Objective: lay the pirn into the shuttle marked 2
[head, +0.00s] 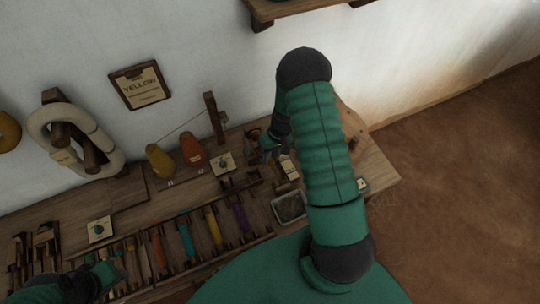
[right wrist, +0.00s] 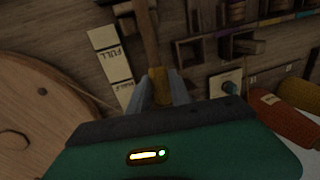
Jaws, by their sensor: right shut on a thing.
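My right gripper (right wrist: 158,92) is shut on a pirn, a wooden stick (right wrist: 147,30) with a yellow-ochre band (right wrist: 159,80) between the fingers. In the head view my right gripper (head: 268,146) is over the back right of the bench, partly hidden by my arm. My left gripper (head: 108,276) is at the lower left beside the rack; its jaws are unclear. A slatted rack (head: 262,233) holds several coloured pieces, including orange (head: 159,251), teal (head: 187,240), yellow (head: 214,226) and purple (head: 240,214). I cannot make out a shuttle marked 2.
A yellow cone (head: 160,161) and a red cone (head: 192,149) stand behind the rack. A grey tray (head: 290,208) is right of it. A wooden wheel (right wrist: 50,125) is close to my right gripper. Cards (right wrist: 108,50) lie on the bench. A "YELLOW" sign (head: 140,87) hangs on the wall.

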